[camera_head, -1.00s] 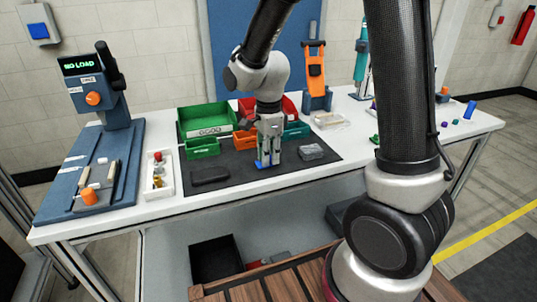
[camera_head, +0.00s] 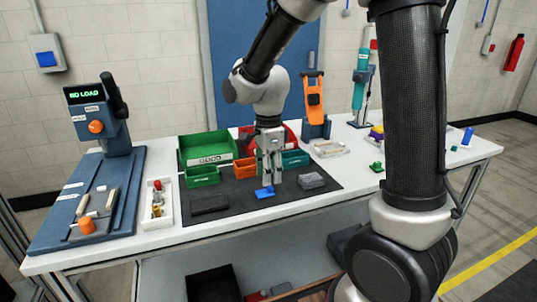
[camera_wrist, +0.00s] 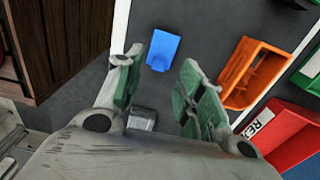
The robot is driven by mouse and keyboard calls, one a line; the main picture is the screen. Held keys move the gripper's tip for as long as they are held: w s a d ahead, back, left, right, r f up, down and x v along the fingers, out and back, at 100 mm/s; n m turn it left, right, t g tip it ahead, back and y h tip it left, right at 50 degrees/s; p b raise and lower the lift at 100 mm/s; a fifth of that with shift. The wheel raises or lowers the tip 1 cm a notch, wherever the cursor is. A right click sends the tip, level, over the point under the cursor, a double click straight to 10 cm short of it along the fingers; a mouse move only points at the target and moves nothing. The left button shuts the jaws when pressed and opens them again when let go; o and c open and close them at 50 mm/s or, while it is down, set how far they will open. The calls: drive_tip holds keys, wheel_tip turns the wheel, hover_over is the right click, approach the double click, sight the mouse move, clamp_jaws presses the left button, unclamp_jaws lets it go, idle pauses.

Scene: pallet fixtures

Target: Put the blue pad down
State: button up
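The blue pad (camera_head: 265,192) lies flat on the dark mat (camera_head: 232,212) on the white bench. It also shows in the wrist view (camera_wrist: 162,50), beyond and between the fingertips. My gripper (camera_head: 269,180) is just above and behind the pad, pointing down. In the wrist view my gripper (camera_wrist: 161,66) is open, its green-padded fingers apart with nothing between them. The pad looks clear of both fingers.
A black block (camera_head: 210,205) lies left of the pad, a grey box (camera_head: 311,180) right. Green (camera_head: 203,176), orange (camera_head: 246,168) and teal (camera_head: 295,158) bins stand behind. A white tray (camera_head: 158,203) is left. Mat in front of the pad is clear.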

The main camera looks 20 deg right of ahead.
wheel_tip(320, 180, up, 8)
drive_tip(key=s+d+r+n+t, duration=0.2)
drive_tip(key=s+d+n, duration=0.4)
drive_tip(key=s+n, duration=0.3)
drive_tip(key=s+d+r+n+t, duration=0.2)
drive_tip(key=s+d+r+n, duration=0.2)
drive_tip(key=s+d+n, duration=0.3)
drive_tip(key=s+n, duration=0.2)
drive_tip(key=shift+s, duration=0.3)
